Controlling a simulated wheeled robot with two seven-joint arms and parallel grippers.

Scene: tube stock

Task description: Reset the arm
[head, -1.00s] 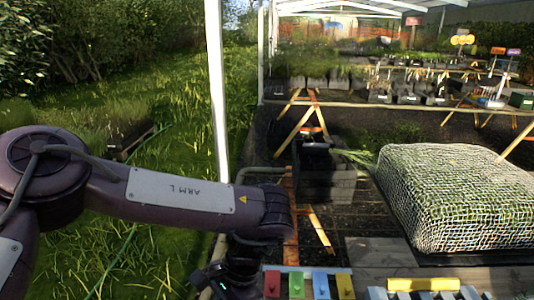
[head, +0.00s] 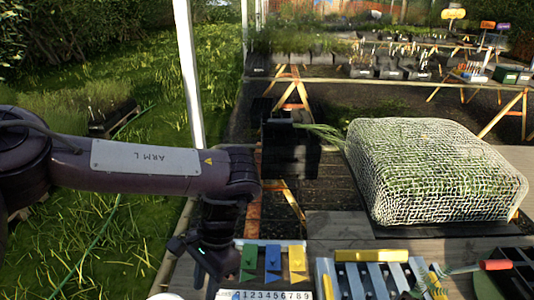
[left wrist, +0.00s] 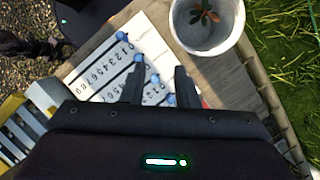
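My left arm comes in from the left in the head view, and its gripper (head: 212,272) points down over the near left part of the bench. In the left wrist view the two dark fingers of my left gripper (left wrist: 158,82) stand apart with nothing held between them. Below them lies a white number board (left wrist: 112,68) with blue knobs; it also shows in the head view (head: 270,295). A white pot (left wrist: 207,25) with a small reddish seedling stands beyond the fingers. My right gripper is in neither view.
Green (head: 248,262), blue (head: 272,262) and yellow (head: 297,260) tags stand beside the gripper. A slotted rack with a yellow bar (head: 371,256) and a red-handled hand fork (head: 495,265) lie to the right. A netted mound (head: 435,175) rises behind. Grass borders the bench's left side.

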